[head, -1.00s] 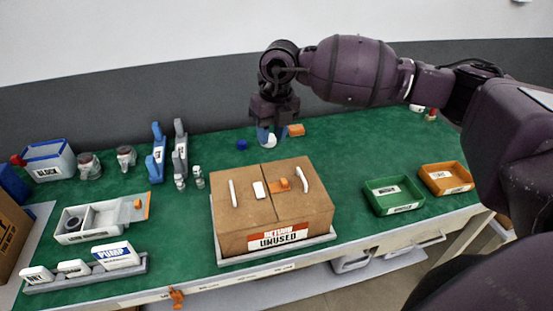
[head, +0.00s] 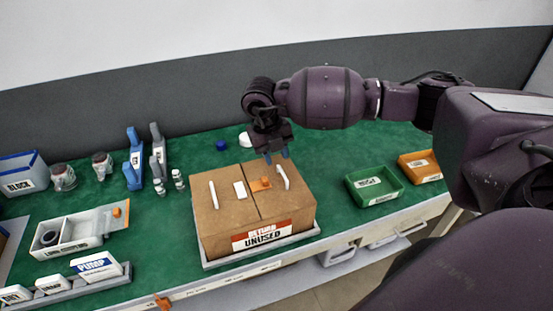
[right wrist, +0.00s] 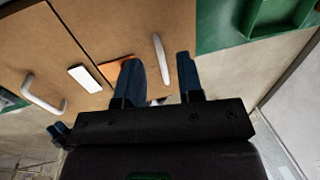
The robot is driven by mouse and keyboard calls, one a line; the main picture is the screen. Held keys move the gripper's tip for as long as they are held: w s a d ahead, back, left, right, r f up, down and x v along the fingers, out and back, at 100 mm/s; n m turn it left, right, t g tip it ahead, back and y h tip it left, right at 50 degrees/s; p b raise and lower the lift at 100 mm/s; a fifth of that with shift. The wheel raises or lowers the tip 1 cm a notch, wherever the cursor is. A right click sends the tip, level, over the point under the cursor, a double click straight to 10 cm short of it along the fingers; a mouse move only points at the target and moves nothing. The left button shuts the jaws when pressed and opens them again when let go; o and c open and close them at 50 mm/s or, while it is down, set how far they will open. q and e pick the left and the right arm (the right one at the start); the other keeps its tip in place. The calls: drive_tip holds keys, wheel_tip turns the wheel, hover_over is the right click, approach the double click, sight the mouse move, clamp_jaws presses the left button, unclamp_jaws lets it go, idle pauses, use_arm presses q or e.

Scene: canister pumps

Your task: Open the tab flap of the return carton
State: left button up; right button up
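The return carton (head: 225,219) is a brown box with a red and white "RETURN UNUSED" label on its front. Its top has a centre seam, a small orange tab (head: 260,184), a white patch (head: 240,190) and a white bar handle on each side. My right gripper (head: 277,158) is open and empty above the carton's back right, near the right handle (head: 283,177). In the right wrist view that handle (right wrist: 161,59) shows between and beyond the parted fingers (right wrist: 160,75); the tab (right wrist: 112,67) is partly hidden by one finger. My left gripper is out of view.
A green tray (head: 374,187) and an orange tray (head: 419,166) stand right of the carton. Blue and grey upright tools (head: 133,160) and small bottles stand to its left, with a grey tray (head: 74,240) nearer.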

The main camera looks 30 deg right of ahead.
sight(276, 178)
drive_tip(key=shift+d+f, duration=0.2)
drive_tip(key=shift+f, duration=0.9)
drive_tip(key=shift+c, duration=0.3)
clamp_jaws()
